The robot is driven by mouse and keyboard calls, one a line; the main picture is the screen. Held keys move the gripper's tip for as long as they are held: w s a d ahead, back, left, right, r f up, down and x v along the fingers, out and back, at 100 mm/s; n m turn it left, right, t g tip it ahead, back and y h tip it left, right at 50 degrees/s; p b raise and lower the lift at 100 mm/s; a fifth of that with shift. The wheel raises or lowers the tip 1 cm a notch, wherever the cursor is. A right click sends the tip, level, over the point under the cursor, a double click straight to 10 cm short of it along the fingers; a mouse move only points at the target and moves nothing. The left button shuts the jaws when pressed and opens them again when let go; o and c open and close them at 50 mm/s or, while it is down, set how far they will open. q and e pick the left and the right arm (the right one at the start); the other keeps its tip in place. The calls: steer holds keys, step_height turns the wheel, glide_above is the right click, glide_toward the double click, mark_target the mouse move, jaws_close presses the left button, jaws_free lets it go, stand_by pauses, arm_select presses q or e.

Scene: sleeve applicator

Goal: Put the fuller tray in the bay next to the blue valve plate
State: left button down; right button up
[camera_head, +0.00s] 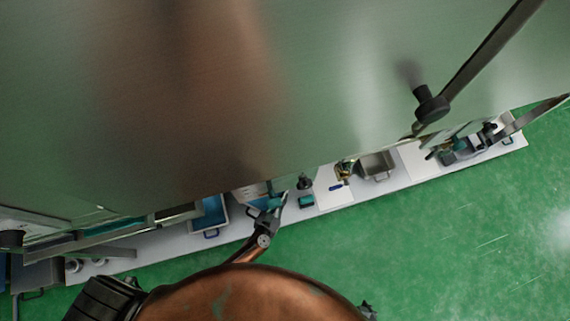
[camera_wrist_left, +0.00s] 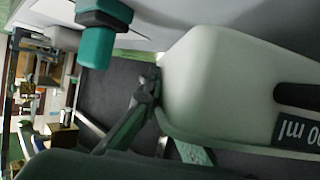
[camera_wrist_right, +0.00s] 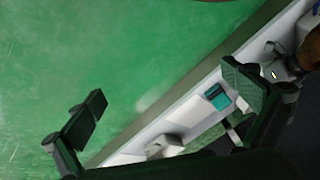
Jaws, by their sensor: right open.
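A grey metal tray (camera_head: 377,166) stands further right. I cannot tell which is fuller. A small blue piece (camera_head: 336,187) lies between them; I cannot tell whether it is the valve plate. In the left wrist view, a large white bottle (camera_wrist_left: 220,90) is close beside a dark finger; whether the jaws hold it is unclear. My right gripper (camera_wrist_right: 165,106) is open, its fingers apart, with floor and bench behind it. No bay is clearly identifiable.
A large metal panel fills the upper head view and hides the back of the bench. The narrow white bench (camera_head: 345,205) carries several small teal and dark items. A teal-and-black item (camera_wrist_left: 98,45) is near the white bottle. Green floor (camera_head: 420,250) in front is clear.

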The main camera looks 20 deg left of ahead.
arm_select(q)
steer(key=shift+w+f+b, duration=0.3)
steer(key=shift+w, duration=0.05)
steer(key=shift+w+a+f+b, duration=0.15)
steer(key=shift+w+f+b, duration=0.05)
steer(key=shift+f+b, duration=1.45)
steer(key=shift+b, duration=0.2)
steer(key=shift+f+b, duration=0.2)
steer(key=shift+b, duration=0.2)
arm_select(e)
steer(key=w+f+t, duration=0.3)
steer(key=f, duration=0.5)
steer(key=shift+w+a+t, duration=0.25)
steer(key=shift+t, duration=0.05)
arm_select(q)
steer(key=shift+w+r, duration=0.1)
arm_select(e)
steer(key=shift+r, duration=0.1)
